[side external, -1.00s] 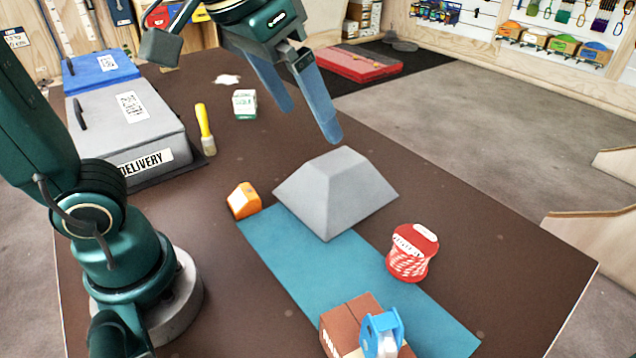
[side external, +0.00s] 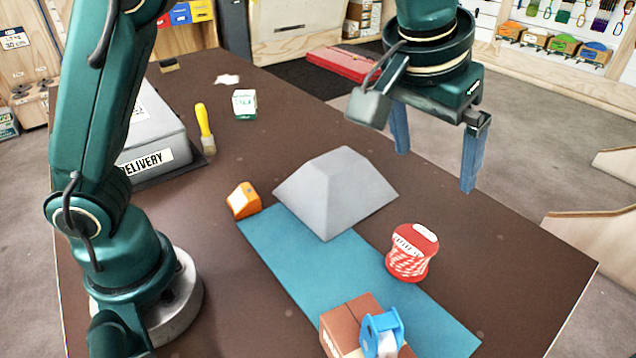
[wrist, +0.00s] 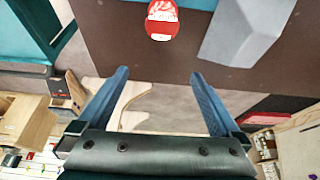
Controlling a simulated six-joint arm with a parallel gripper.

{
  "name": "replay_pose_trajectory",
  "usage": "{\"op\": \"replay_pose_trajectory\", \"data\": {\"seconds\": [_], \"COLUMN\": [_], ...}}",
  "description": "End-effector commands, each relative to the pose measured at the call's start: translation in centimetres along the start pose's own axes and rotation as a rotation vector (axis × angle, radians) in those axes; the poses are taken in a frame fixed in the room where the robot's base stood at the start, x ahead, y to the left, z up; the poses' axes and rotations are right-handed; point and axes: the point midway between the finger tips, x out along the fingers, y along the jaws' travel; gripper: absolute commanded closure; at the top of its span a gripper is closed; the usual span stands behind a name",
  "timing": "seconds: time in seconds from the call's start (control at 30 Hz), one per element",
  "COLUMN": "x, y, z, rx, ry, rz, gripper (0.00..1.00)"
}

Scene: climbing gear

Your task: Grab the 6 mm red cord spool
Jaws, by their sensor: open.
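The red cord spool (side external: 411,254) stands on the brown table at the right edge of the teal mat, with red and white cord wound between red ends. It also shows at the top middle of the wrist view (wrist: 162,22). My gripper (side external: 434,172) is open and empty, its two blue fingers pointing down. In the side view it is above and behind the spool, near the table's far right edge. In the wrist view the spool lies beyond the fingertips (wrist: 157,76), roughly between their lines, clear of both.
A grey truncated pyramid block (side external: 335,192) stands left of the spool on the teal mat (side external: 300,255). A brown box (side external: 345,322) with a blue tape dispenser (side external: 383,330) is in front. An orange block (side external: 244,200), a brush (side external: 205,128) and a grey delivery box (side external: 150,135) are farther left.

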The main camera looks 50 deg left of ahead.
Motion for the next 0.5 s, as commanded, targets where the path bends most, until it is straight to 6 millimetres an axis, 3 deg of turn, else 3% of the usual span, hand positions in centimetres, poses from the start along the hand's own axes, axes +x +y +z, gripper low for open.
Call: {"op": "replay_pose_trajectory", "data": {"seconds": [0.3, 0.5], "x": [3.8, 8.4], "y": [-0.1, -0.1], "z": [1.7, 3.7], "rx": [0.000, 0.002], "ry": [-0.005, -0.009], "rz": [-0.001, -0.003], "gripper": [0.00, 0.00]}}
